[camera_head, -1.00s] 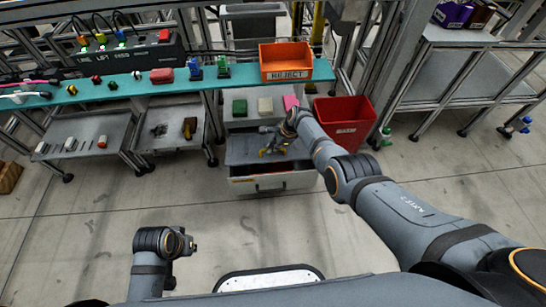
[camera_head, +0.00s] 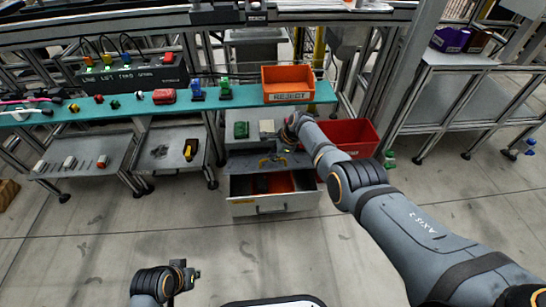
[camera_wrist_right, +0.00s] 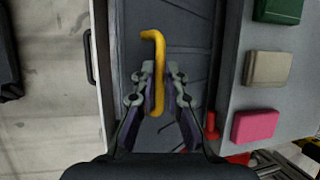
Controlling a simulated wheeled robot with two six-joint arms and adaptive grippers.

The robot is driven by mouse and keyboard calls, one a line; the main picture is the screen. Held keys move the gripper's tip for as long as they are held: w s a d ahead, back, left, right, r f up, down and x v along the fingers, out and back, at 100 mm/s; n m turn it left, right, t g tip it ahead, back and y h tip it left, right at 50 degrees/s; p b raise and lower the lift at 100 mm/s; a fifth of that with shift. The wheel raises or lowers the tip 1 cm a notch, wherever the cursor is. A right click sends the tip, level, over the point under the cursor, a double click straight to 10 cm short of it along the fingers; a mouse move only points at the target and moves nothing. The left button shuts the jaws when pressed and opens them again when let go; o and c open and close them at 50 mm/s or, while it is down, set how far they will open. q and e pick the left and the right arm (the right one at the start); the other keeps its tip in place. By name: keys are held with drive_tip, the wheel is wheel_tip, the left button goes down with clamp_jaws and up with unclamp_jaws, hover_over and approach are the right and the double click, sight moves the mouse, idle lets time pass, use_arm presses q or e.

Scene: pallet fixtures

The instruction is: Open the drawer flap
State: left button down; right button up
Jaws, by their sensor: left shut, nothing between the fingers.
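The drawer (camera_head: 270,205) stands low under the teal bench, with a light front and a dark handle. Its grey flap (camera_head: 298,160) is tilted up, and the orange and dark inside shows below it. The flap's yellow handle (camera_head: 270,161) also shows in the right wrist view (camera_wrist_right: 157,50). My right gripper (camera_head: 280,150) is at this handle; in the wrist view its fingers (camera_wrist_right: 165,88) stand on both sides of the bar, shut on it. My left gripper (camera_head: 190,275) is low at the front, shut and empty, far from the drawer.
An orange reject bin (camera_head: 288,97) sits on the teal bench (camera_head: 130,110). A red bin (camera_head: 350,133) stands right of the drawer. Green and cream blocks (camera_head: 241,130) lie on the shelf behind the flap; a pink one (camera_wrist_right: 254,126) shows in the wrist view. The floor in front is clear.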

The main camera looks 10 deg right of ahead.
drive_tip(key=o, duration=0.4)
drive_tip(key=shift+c, duration=0.2)
drive_tip(key=shift+r, duration=0.1)
drive_tip(key=v, duration=1.2)
drive_tip(key=shift+d, duration=0.1)
